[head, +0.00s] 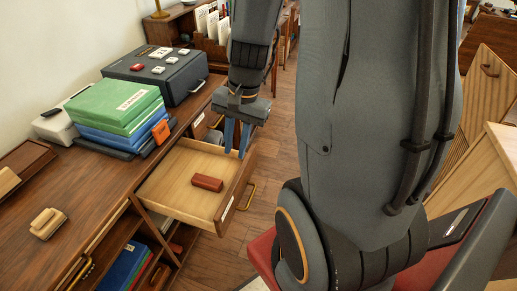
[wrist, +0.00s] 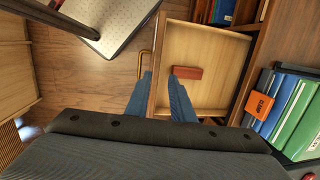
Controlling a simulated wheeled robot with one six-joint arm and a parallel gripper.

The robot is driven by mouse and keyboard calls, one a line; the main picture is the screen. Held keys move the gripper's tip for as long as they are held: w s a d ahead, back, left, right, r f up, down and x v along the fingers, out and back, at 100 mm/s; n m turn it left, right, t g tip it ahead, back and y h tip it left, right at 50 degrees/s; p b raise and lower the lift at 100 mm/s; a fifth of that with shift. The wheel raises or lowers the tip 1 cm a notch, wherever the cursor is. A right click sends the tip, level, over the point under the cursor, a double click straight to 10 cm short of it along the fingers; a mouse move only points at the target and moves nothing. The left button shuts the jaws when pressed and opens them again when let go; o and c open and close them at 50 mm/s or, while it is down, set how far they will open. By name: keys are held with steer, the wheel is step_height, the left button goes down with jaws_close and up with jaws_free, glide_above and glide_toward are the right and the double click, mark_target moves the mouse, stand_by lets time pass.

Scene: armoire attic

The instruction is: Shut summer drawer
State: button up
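A wooden drawer (head: 180,189) stands pulled out of the desk, with a pale interior, a brass handle (head: 247,196) and a white label on its front too small to read. I cannot tell from the label whether it is the summer drawer. A red-brown block (head: 207,183) lies inside; it also shows in the wrist view (wrist: 187,72). My gripper (head: 237,152) is at the drawer's far front corner, pointing down. In the wrist view its open fingers (wrist: 160,82) appear on either side of the drawer's front panel (wrist: 159,63), one outside and one over the interior. Contact is unclear.
The desk top (head: 85,190) holds green and blue binders (head: 118,105), an orange tag (head: 161,132) and a dark grey case (head: 155,72). Open shelves with folders lie under it. A red-seated chair stands nearby.

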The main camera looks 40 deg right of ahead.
steer(key=d+m, duration=0.3)
steer(key=w+d+f+m+t+p, duration=0.1)
steer(key=d+m, duration=0.3)
steer(key=w+d+f+m, duration=0.1)
steer(key=d+m, duration=0.2)
steer(key=shift+w+d+f+m+t+y, duration=0.1)
steer(key=shift+d+f+m+t+y, duration=0.1)
steer(key=shift+d+m+t+y, duration=0.15)
jaws_close()
steer(key=d+f+m+t+p, duration=0.1)
steer(key=d+f+m+t, duration=0.1)
steer(key=d+m, duration=0.55)
steer(key=w+a+r+x, duration=0.1)
steer(key=w+x, duration=0.1)
steer(key=x, duration=0.9)
steer(key=shift+a+f, duration=0.2)
steer(key=shift+f, duration=0.05)
steer(key=shift+w+g, duration=0.1)
steer(key=shift+g, duration=0.15)
